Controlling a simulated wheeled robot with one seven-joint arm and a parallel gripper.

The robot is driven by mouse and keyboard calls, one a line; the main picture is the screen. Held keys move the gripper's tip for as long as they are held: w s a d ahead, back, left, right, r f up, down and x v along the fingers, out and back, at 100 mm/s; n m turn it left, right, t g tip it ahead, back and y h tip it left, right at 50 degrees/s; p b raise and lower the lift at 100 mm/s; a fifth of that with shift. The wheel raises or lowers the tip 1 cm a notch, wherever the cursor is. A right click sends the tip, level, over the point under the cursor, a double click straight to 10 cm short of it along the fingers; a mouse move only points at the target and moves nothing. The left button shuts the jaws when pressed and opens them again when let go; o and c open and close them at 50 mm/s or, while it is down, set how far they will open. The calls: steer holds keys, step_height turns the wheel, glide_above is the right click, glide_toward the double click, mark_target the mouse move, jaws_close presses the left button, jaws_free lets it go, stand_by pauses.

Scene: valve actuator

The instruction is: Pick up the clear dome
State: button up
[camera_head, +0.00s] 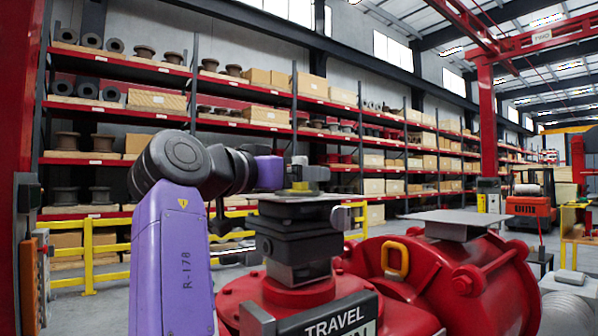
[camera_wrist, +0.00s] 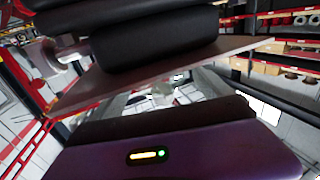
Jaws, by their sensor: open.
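My gripper (camera_head: 308,174) reaches in from the left, held level just above the flat plate (camera_head: 300,198) on top of a black stacked housing (camera_head: 298,238). It is open. A small yellow part (camera_head: 300,186) shows at its underside. The wrist view appears upside down: the black housing (camera_wrist: 155,40) is at the top, its plate (camera_wrist: 205,58) below it, and my purple gripper body (camera_wrist: 180,150) at the bottom. A small pale, see-through shape (camera_wrist: 162,94) between the plate and my gripper looks like the clear dome. I cannot make the dome out in the head view.
Red valve machinery (camera_head: 480,275) fills the lower right, with a second flat plate (camera_head: 455,222) on a pedestal. A yellow lifting ring (camera_head: 396,258) and a "TRAVEL" sign (camera_head: 330,318) are near the housing. Loaded shelves (camera_head: 260,110) stand behind. A forklift (camera_head: 530,207) is at far right.

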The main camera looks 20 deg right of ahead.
steer(key=shift+c, duration=0.2)
steer(key=c, duration=1.4)
steer(key=shift+r, duration=0.15)
step_height(320, 180, up, 20)
steer(key=shift+f, duration=0.15)
